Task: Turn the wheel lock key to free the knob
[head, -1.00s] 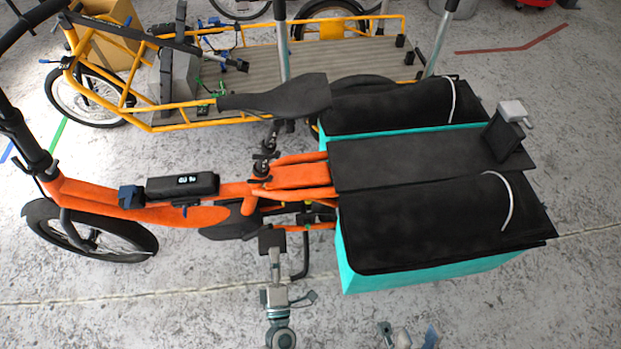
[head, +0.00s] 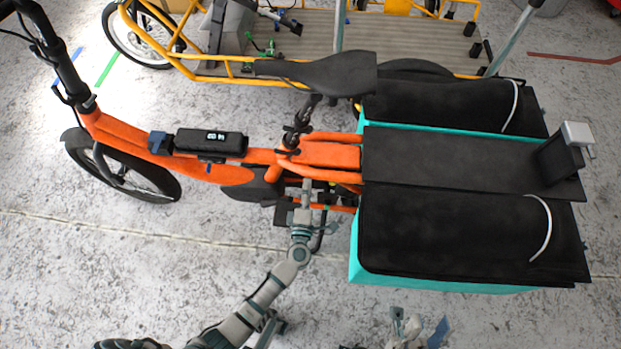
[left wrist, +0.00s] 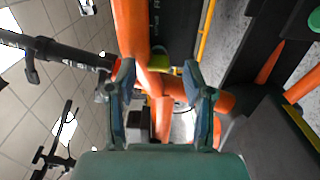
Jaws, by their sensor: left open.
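The orange cargo bike (head: 200,170) stands side-on. My left gripper (head: 307,190) reaches in at the bike's middle, below the black saddle and beside the front of the turquoise bag. In the left wrist view its two fingers (left wrist: 161,85) are spread, with nothing held between them. Beyond them are orange frame tubes (left wrist: 132,30) and a small yellow-green part (left wrist: 161,65). I cannot make out the wheel lock key or the knob for sure. My right gripper (head: 418,330) shows only in part at the bottom edge; its opening is unclear.
The black saddle (head: 318,72) overhangs behind my left gripper. The turquoise bag (head: 365,255) with black covers (head: 450,235) is close on its right. A yellow cargo bike (head: 225,68) stands behind. The floor in front is clear.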

